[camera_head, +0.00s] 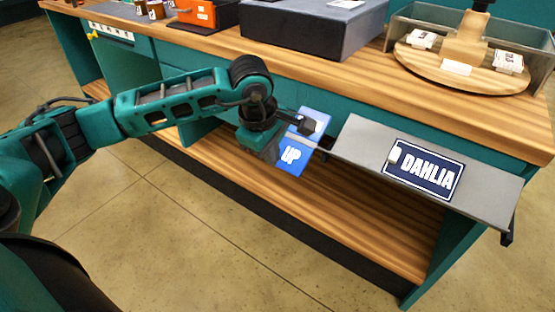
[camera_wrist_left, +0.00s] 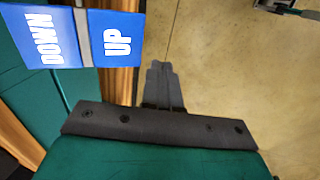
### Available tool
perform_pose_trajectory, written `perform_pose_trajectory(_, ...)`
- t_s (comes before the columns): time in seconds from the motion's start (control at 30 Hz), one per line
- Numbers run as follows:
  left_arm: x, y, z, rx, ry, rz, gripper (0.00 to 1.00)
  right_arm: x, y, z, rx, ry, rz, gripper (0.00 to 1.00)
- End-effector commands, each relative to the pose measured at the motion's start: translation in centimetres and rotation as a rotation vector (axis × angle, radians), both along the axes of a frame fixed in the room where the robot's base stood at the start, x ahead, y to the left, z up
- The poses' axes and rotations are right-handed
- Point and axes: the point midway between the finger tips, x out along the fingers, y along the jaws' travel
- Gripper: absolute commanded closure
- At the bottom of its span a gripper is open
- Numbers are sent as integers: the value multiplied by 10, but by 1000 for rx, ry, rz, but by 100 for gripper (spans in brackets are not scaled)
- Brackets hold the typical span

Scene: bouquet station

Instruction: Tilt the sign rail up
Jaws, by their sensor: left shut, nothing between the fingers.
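The sign rail (camera_head: 350,150) is a long grey panel along the counter's front edge in the head view, its face sloping outward. A dark blue DAHLIA sign (camera_head: 424,171) lies on it. At its left end is a blue plate (camera_head: 290,157) marked UP; the left wrist view shows both DOWN (camera_wrist_left: 42,38) and UP (camera_wrist_left: 117,40), split by a grey strip (camera_wrist_left: 83,38). My left gripper (camera_head: 307,124) is shut and empty, in front of the plate's upper part. In the wrist view its fingertips (camera_wrist_left: 160,70) are right of and below the plate. Contact cannot be told.
The wooden counter (camera_head: 300,65) carries a dark grey box (camera_head: 310,28), an orange box (camera_head: 196,12) and a round wooden stand (camera_head: 460,68) in a clear-walled bin. A wooden lower shelf (camera_head: 345,215) runs underneath. The floor (camera_head: 180,225) in front is clear.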

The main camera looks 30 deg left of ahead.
Motion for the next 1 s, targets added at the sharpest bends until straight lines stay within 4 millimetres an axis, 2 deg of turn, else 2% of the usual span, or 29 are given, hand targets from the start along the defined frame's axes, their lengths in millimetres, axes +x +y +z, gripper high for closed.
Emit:
perform_pose_trajectory(0.03,-6,2,13,2,-5,0,100,-1,-1,1,-2,1,0,36)
perform_pose_trajectory(0.1,-15,2,25,2,-5,0,100,-1,-2,1,-3,0,-1,36)
perform_pose_trajectory(0.33,-33,3,52,0,-4,1,100,-2,-5,-2,-11,7,-6,36)
perform_pose_trajectory(0.5,-37,3,58,-1,-3,2,100,-1,-5,-1,-11,4,-8,36)
perform_pose_trajectory(1.0,-37,3,58,-1,-3,2,100,3,-5,2,-11,-8,-8,36)
